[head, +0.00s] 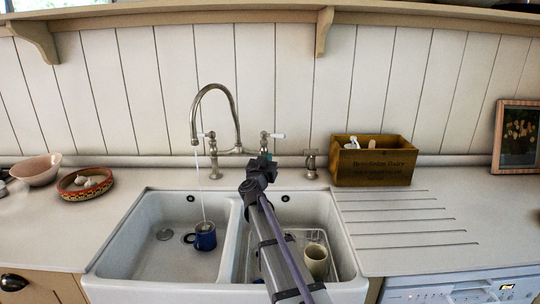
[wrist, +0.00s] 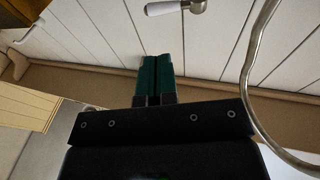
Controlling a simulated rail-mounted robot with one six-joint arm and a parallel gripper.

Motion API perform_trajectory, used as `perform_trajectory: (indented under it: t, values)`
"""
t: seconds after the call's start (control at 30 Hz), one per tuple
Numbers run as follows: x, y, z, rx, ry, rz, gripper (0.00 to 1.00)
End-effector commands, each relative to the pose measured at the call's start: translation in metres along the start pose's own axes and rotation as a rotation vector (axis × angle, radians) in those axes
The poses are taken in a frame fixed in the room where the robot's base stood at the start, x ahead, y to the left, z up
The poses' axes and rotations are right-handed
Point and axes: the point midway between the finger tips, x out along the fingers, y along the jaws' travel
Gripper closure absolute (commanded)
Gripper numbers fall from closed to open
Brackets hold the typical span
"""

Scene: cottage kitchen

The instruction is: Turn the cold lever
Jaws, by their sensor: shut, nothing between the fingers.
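The curved metal tap (head: 238,125) stands behind the double sink, with water running from its spout. It has a white-handled lever on each side, a left lever (head: 197,139) and a right lever (head: 277,136); no marking shows which is cold. My gripper (head: 263,157) is just below and in front of the right lever, with the arm partly covering that side of the tap. In the wrist view, the green fingers (wrist: 156,62) are shut and empty. One lever's white handle (wrist: 163,7) shows beyond the fingertips, apart from them. The tap's curved pipe (wrist: 248,85) is at the right.
A blue mug (head: 204,237) stands under the stream in the left basin. The right basin holds a rack and a cream cup (head: 316,262). A small metal fitting (head: 310,163) and a wooden box (head: 373,162) stand right of the tap. Bowls sit far left.

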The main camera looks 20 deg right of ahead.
Motion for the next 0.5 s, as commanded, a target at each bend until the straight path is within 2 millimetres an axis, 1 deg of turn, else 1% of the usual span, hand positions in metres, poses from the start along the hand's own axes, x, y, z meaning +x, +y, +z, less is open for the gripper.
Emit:
perform_trajectory:
  t: [0.03, 0.17, 0.4, 0.5]
  values:
    - [0.01, -0.001, -0.001, 0.0, 0.0, 0.001, 1.0]
    - [0.036, -0.002, -0.002, 0.0, 0.001, 0.001, 1.0]
    - [0.09, -0.002, -0.002, 0.0, 0.0, 0.0, 1.0]
    - [0.109, -0.002, -0.002, 0.001, 0.001, -0.001, 1.0]
